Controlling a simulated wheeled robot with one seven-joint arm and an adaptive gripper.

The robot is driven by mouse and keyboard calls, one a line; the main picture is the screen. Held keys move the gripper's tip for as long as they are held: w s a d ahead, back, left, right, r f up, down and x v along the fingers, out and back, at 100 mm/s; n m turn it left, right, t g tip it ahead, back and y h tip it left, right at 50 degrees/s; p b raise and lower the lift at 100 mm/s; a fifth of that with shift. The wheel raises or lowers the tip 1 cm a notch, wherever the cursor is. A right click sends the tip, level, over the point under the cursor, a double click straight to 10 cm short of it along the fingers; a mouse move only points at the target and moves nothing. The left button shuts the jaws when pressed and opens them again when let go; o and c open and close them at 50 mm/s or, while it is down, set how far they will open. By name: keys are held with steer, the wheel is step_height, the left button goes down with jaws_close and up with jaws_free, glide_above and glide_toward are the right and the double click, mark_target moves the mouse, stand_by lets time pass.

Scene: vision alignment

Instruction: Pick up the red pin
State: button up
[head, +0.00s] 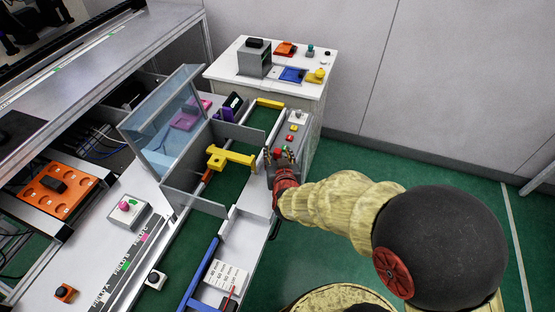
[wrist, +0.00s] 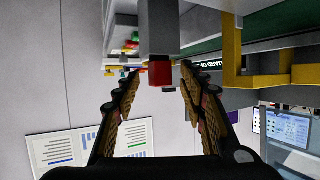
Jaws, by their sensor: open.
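The red pin (wrist: 159,74) shows in the wrist view as a small red block at the end of a grey post (wrist: 158,28). My gripper (wrist: 160,84) is open, with one tan finger on each side of the pin and a visible gap on both sides. In the head view my gripper (head: 281,157) is at the near end of the grey control panel by the table's right edge. A small red part (head: 277,152) shows between its fingers there. I cannot tell the depth between fingertips and pin exactly.
A yellow bracket (head: 231,157) and grey partition walls stand left of my gripper. A tilted clear lid (head: 163,122) is further left. A white cabinet (head: 259,86) with coloured parts stands behind. The green floor at right is clear.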

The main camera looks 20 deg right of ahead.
steer(key=shift+r, duration=0.1)
steer(key=c, duration=0.3)
steer(key=c, duration=0.7)
jaws_close()
